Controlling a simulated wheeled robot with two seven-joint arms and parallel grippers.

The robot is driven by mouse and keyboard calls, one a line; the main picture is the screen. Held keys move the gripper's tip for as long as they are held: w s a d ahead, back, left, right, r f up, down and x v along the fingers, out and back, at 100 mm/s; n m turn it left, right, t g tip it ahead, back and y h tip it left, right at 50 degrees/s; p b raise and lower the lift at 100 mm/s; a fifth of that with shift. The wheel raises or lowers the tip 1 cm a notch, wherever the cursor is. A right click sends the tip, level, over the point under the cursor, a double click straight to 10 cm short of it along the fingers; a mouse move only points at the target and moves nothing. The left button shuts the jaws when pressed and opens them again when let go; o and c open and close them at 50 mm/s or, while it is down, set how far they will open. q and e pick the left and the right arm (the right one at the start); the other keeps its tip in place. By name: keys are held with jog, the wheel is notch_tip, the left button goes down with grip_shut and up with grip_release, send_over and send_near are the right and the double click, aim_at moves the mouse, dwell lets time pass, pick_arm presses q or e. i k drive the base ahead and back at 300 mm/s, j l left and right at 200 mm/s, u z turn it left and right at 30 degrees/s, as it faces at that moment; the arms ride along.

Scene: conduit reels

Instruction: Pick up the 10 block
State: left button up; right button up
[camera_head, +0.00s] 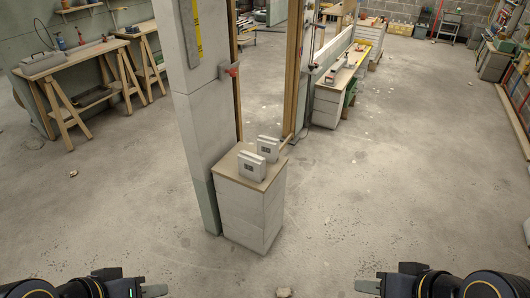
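Two small light-grey blocks stand upright on the wooden top of a pale pedestal (251,214), near the middle of the head view. The nearer block (251,165) is at the left, and the farther block (268,148) is behind it to the right. Each has a small dark mark on its front, too small to read, so I cannot tell which is the 10 block. My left gripper (145,290) is at the bottom left and my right gripper (375,286) at the bottom right. Both are well short of the pedestal, and their finger gaps are not clear.
A tall pale wall panel (201,110) stands directly left of the pedestal. A trestle workbench (45,62) is at the left. A long low counter (328,95) runs behind to the right.

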aim_at(267, 147)
jog(key=i+l+u, duration=0.1)
jog(key=u, duration=1)
jog(key=i+l+u, duration=0.2)
jog(key=l+u, duration=0.15)
jog(key=l, duration=0.15)
jog(key=i+l+u, duration=0.15)
jog(key=l+u, duration=0.2)
jog(key=l, duration=0.2)
jog(key=l+u, duration=0.35)
jog(key=l, duration=0.95)
jog(key=i+l, duration=0.1)
jog(key=l, duration=0.65)
jog(key=u, duration=0.05)
